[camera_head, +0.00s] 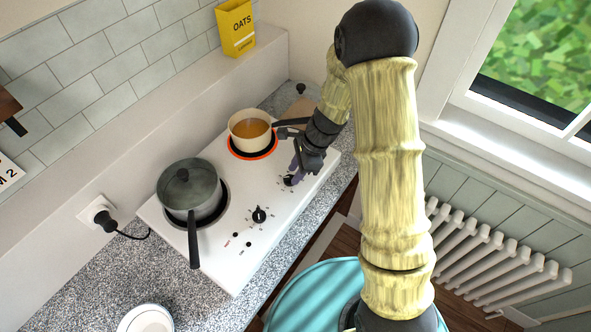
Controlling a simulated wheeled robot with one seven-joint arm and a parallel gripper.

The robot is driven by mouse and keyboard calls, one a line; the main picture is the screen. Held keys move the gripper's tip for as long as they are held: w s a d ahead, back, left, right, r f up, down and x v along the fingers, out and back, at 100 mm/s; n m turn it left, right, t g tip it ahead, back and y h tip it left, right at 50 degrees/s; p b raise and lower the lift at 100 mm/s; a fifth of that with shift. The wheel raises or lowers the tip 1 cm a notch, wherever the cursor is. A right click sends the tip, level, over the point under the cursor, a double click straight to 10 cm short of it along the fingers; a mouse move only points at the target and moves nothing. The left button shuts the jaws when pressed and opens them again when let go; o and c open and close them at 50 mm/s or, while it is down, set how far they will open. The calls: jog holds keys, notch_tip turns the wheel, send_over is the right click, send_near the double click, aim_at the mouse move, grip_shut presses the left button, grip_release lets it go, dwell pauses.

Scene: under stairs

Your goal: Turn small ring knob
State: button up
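A white two-ring hob (218,250) lies on the speckled counter. Its far ring (254,156) glows orange-red under a cream pan (249,131) of amber liquid. A dark knob (289,181) sits on the hob's right part, on the far ring's side, with marks around it. A second black knob (259,214) stands uncovered nearer the front. My gripper (295,176) points down at the far knob, its purplish fingers touching it or just above it. The fingers partly hide that knob, and I cannot tell whether they are closed on it.
A lidded grey pot (189,190) stands on the near ring, its handle toward the front. The cream pan's dark handle (291,122) reaches close to my wrist. A yellow oats box (236,28) is on the back ledge. A plugged-in cord (132,235) lies at left.

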jog(key=shift+a+f, duration=0.15)
jog(key=shift+f, duration=0.15)
grip_shut()
